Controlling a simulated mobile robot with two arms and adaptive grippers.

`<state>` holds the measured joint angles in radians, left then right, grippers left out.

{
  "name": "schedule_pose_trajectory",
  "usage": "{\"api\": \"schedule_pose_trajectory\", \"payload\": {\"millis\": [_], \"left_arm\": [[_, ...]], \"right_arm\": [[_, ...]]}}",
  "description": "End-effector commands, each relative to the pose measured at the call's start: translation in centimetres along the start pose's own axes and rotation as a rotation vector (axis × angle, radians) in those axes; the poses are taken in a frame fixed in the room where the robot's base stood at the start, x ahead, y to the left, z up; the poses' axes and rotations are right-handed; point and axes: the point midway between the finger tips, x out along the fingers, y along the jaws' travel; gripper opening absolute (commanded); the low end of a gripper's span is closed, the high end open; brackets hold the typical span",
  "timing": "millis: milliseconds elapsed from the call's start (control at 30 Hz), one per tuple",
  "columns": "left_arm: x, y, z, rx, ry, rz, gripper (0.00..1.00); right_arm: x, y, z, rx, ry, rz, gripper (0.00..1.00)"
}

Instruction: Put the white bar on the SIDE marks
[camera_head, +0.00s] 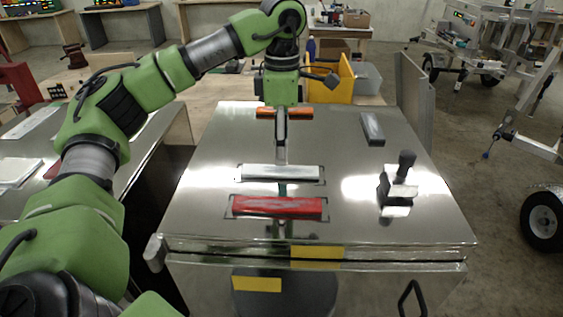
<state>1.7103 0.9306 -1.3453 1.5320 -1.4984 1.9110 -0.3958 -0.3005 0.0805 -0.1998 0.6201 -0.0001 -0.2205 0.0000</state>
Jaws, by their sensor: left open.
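The white bar (262,173) lies flat across the shiny metal trailer lid (200,195), between dark corner marks. A red bar (277,206) lies parallel in front of it, also between dark marks. My left gripper (281,160) points straight down just behind or above the white bar, seen nearly edge-on. It is open with nothing visible in it. I cannot tell whether its tips touch the bar. No lettering on the marks is readable. My right gripper is not in view.
An orange bar (300,113) lies at the back of the lid and a grey bar (372,127) at back right. A black-handled latch (402,180) stands on the right. Yellow bins (330,85) are behind the lid. A side table (25,150) is left.

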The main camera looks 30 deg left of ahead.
Motion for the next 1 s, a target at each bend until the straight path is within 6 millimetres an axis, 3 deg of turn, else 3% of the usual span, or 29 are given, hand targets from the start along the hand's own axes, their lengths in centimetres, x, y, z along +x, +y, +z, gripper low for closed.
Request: {"api": "schedule_pose_trajectory", "payload": {"millis": [167, 300, 500, 1000], "left_arm": [[-3.9, 0.0, 0.1, 0.002, -0.003, 0.002, 0.44], [-5.9, 0.0, 0.1, 0.003, -0.001, 0.002, 0.44], [-6.7, 0.0, 0.0, 0.002, 0.0, -0.001, 0.44], [-6.7, 0.0, 0.0, 0.002, 0.0, -0.001, 0.44]], "right_arm": [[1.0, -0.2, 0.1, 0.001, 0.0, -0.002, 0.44], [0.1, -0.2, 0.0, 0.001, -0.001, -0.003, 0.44], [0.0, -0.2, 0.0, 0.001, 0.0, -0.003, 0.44], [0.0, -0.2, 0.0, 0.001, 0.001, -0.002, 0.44]]}}
